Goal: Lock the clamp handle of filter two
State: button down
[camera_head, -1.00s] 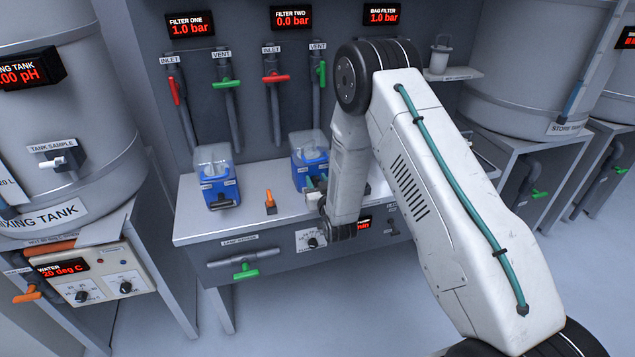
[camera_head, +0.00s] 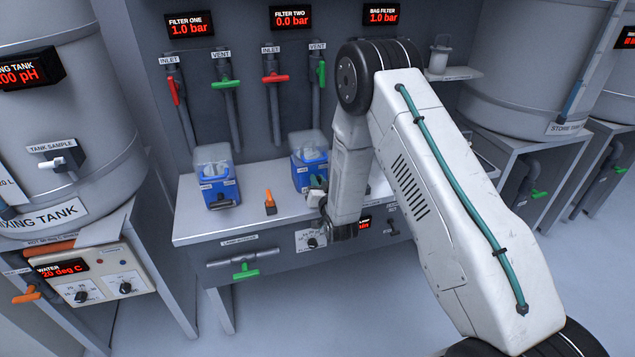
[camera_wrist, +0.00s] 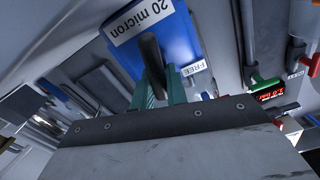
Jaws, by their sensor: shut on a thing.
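Filter two is the blue housing with a clear cover (camera_head: 310,170) on the bench, below the FILTER TWO display (camera_head: 291,18) reading 0.0 bar. In the wrist view its blue front (camera_wrist: 178,35) carries a "20 micron" label and a "FREE" label (camera_wrist: 193,69). Its dark clamp handle (camera_wrist: 150,48) stands out between the teal fingers of my gripper (camera_wrist: 160,82), which is shut on it. The handle's lower part is hidden by the fingers. In the head view my arm partly covers my gripper and the front of filter two.
Filter one (camera_head: 216,180), a similar blue unit, stands left on the bench (camera_head: 255,227). A small orange lever (camera_head: 270,202) stands between them. Red inlet (camera_head: 275,78) and green vent (camera_head: 321,74) handles are on the wall behind. The bench front carries a dial and green valve (camera_head: 246,271).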

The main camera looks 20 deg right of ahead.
jog(key=m, duration=0.3)
jog(key=shift+d+f+m, duration=0.15)
jog(key=shift+d+m, duration=0.15)
jog(key=shift+m, duration=0.1)
jog(key=m, duration=0.3)
jog(key=shift+d+f+m, duration=0.2)
jog(key=shift+m, duration=0.1)
jog(key=m, duration=0.3)
jog(key=shift+d+f+m, duration=0.15)
jog(key=shift+f+m, duration=0.1)
jog(key=shift+m, duration=0.05)
jog(key=shift+f+m, duration=0.25)
jog(key=shift+m, duration=1.35)
jog(key=c, duration=1.4)
grip_release()
jog(key=shift+s, duration=0.1)
jog(key=s, duration=0.7)
jog(key=shift+s, duration=0.35)
